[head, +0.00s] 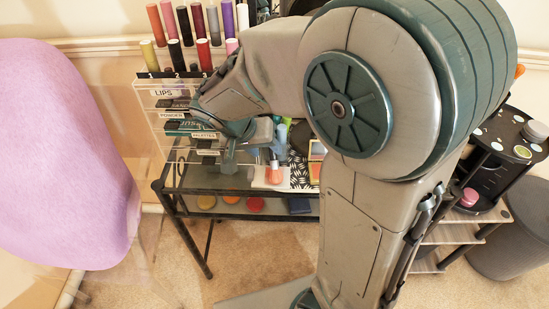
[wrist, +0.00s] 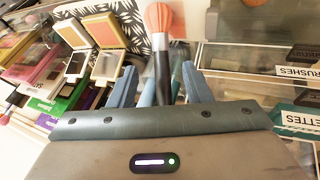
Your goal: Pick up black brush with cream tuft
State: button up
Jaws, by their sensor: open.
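A black brush (wrist: 163,72) with a silver band stands out between my fingers in the wrist view. Its tuft (wrist: 158,18) looks coral-orange rather than cream, and the same tuft shows in the head view (head: 274,173) at the table's front. My gripper (wrist: 160,78) is open, with one blue finger on each side of the brush handle. The handle's lower end is hidden behind the gripper body. In the head view my gripper (head: 243,150) is over the table beside the clear drawers, and I cannot tell whether the fingers touch the brush.
Clear labelled drawers (head: 165,110) stand close on the left, with several lipstick-like tubes (head: 188,40) above. Open compacts (wrist: 100,35) and a patterned cloth (head: 302,175) lie nearby on the black table (head: 230,184). A purple chair (head: 60,150) stands left.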

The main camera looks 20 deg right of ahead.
aim_at(272, 156)
jog(key=x, duration=0.6)
jog(key=shift+w+d+f+b, duration=0.1)
jog(key=shift+w+f+b, duration=0.05)
jog(key=shift+f+b, duration=0.15)
grip_shut()
